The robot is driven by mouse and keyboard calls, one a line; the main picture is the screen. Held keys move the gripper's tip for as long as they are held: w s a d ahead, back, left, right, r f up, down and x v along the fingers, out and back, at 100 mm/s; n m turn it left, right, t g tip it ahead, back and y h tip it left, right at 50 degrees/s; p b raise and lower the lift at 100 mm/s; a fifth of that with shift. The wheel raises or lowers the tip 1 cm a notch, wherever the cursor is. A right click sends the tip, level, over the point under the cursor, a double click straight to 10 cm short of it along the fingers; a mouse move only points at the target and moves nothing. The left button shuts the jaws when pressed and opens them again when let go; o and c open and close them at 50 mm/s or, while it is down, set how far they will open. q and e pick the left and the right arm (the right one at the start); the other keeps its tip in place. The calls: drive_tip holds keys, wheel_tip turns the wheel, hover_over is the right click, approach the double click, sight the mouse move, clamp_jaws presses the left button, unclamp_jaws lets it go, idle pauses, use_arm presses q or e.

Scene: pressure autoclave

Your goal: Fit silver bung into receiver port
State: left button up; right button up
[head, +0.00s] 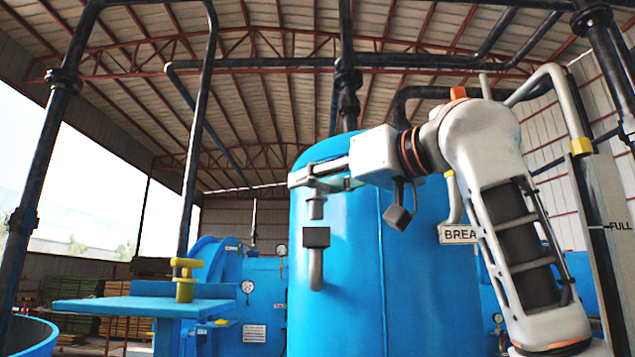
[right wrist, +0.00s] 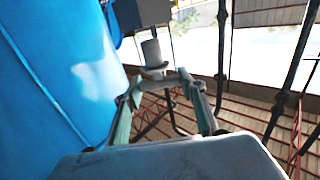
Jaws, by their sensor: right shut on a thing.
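The silver bung (head: 316,208) is a short grey cylinder. It hangs upright below the fingertips of my right gripper (head: 308,178), which is shut on it. In the right wrist view the bung (right wrist: 151,52) shows beyond the fingers of the right gripper (right wrist: 160,86). The receiver port (head: 316,237) appears to be the dark collar on top of a silver pipe in front of the blue vessel. In the head view the bung is just above this collar, with a small visible gap; their depth offset is unclear. My left gripper is not in view.
A large blue vessel (head: 345,280) stands behind the port. A blue stand (head: 130,306) with a yellow fitting (head: 185,280) is at the left. Dark pipes (head: 200,115) run overhead and down.

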sight(322, 206)
idle(0.5)
drive_tip(key=shift+f, duration=0.25)
drive_tip(key=shift+f+b, duration=1.2)
drive_tip(key=shift+f, duration=0.6)
drive_tip(key=o, duration=1.2)
drive_tip(key=v, duration=1.2)
